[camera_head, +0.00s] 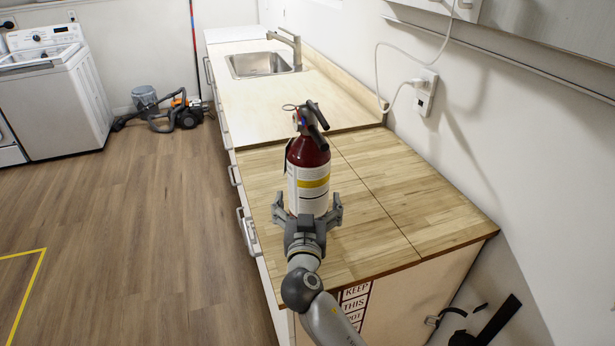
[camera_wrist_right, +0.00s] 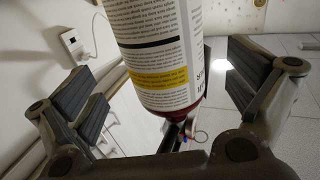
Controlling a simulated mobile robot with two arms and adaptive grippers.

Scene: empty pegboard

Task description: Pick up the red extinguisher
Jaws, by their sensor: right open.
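The red extinguisher (camera_head: 308,172) stands upright on the wooden counter (camera_head: 375,215), with a black handle and a white label with a yellow band. My right gripper (camera_head: 307,207) is open at its near side, low down, with one finger to each side of the body. In the right wrist view the extinguisher's labelled body (camera_wrist_right: 160,50) lies between the open fingers of my right gripper (camera_wrist_right: 165,100), with gaps on both sides. I cannot tell from these views whether the palm touches it. My left gripper is not in view.
A sink (camera_head: 260,64) with a faucet is set in the farther counter. A wall outlet (camera_head: 425,92) with a white cord is at the right. A vacuum cleaner (camera_head: 165,110) and a washing machine (camera_head: 60,95) stand at the left. The wood around the extinguisher is clear.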

